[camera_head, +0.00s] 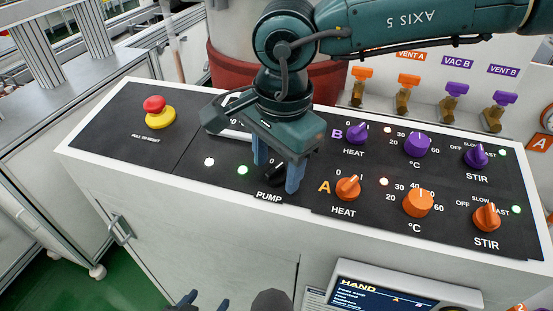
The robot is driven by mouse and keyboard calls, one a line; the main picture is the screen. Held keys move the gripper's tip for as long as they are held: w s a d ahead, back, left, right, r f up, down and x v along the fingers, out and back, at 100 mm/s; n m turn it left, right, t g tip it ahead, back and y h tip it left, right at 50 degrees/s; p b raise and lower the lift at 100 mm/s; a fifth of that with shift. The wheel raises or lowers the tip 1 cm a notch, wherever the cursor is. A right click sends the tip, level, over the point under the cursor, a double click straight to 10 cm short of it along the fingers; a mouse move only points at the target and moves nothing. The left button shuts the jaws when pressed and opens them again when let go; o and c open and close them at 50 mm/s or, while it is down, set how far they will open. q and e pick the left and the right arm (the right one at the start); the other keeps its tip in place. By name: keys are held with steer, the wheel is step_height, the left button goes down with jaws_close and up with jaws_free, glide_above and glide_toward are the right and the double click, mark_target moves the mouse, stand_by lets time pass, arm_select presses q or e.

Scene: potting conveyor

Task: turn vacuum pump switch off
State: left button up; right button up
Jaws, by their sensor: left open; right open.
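The vacuum pump switch (276,173) is a black rotary knob on the black control panel, above the label PUMP. My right gripper (276,179) hangs over it from above, with one blue finger on each side of the knob and the jaws open. I cannot tell whether either finger touches the knob. The gripper body hides part of the knob and its markings.
A red emergency stop button (154,104) stands at the panel's left. Purple and orange knobs, such as the orange heat knob (347,188), stand close to the right. A red-banded vessel (225,68) and several valves are behind. A display (385,296) sits at the bottom.

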steer(key=shift+c, duration=0.3)
steer(key=c, duration=0.9)
arm_select(q)
steer(key=shift+d, duration=0.1)
